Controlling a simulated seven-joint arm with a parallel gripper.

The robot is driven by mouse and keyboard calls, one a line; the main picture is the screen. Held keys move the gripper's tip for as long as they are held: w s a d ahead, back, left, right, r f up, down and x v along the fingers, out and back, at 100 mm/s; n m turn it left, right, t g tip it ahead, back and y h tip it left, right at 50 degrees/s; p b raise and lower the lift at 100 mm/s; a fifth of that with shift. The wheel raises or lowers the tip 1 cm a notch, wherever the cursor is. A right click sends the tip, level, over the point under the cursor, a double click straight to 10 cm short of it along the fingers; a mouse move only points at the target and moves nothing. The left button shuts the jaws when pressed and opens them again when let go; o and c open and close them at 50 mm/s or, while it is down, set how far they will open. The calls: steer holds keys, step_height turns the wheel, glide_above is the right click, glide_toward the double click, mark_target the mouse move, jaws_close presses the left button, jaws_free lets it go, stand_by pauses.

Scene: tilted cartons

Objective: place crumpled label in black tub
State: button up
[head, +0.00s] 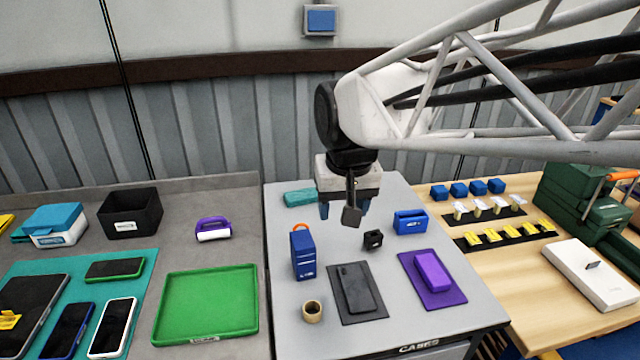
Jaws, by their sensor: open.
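The black tub (118,230), an open box with a small white label on its front, stands on the grey counter at the left. A small yellow crumpled piece (8,320), which looks like the crumpled label, lies on a dark flat device at the far left edge. My gripper (344,209) hangs above the grey centre table, far right of both. Its blue-tipped fingers are apart, and a dark grey part hangs in front of them. I see nothing held between the fingers. The tub's floor is hidden from this angle.
A blue-lidded box (55,224) stands left of the tub. A blue carton (302,254) stands upright on the centre table. Phones lie on a teal mat.

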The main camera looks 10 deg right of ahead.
steer(key=s+d+f, duration=0.2)
steer(key=s, duration=0.4)
steer(key=s+d+f, duration=0.3)
steer(key=s, duration=0.4)
steer(key=shift+f, duration=0.3)
